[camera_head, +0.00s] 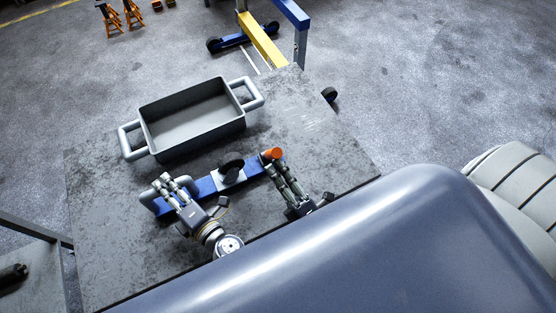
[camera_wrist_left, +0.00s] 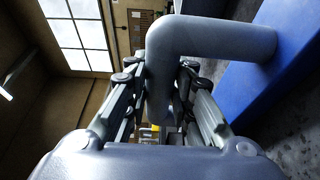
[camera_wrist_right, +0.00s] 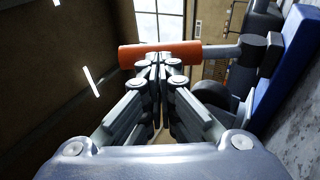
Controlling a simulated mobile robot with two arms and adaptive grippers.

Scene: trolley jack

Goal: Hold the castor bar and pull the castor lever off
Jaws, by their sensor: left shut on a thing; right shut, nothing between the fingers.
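The blue castor bar (camera_head: 253,168) lies on the table, with a grey bent handle (camera_wrist_left: 220,36) at its left end. My left gripper (camera_head: 166,184) is shut on this handle. The castor lever has an orange grip (camera_head: 272,154) at the bar's right end. In the right wrist view, the orange grip (camera_wrist_right: 140,56) lies across the fingertips, and its grey shaft runs right to a dark fitting beside the blue bar. My right gripper (camera_wrist_right: 160,62) is shut with nothing between its fingers. Its tips are at the orange grip; I cannot tell whether they touch it.
A black castor wheel (camera_head: 231,165) stands at the bar's middle. A grey open bin (camera_head: 194,146) with two loop handles sits behind the bar, empty. The table (camera_head: 310,115) is bare at the back right. A blue and yellow frame (camera_head: 261,40) stands on the floor beyond.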

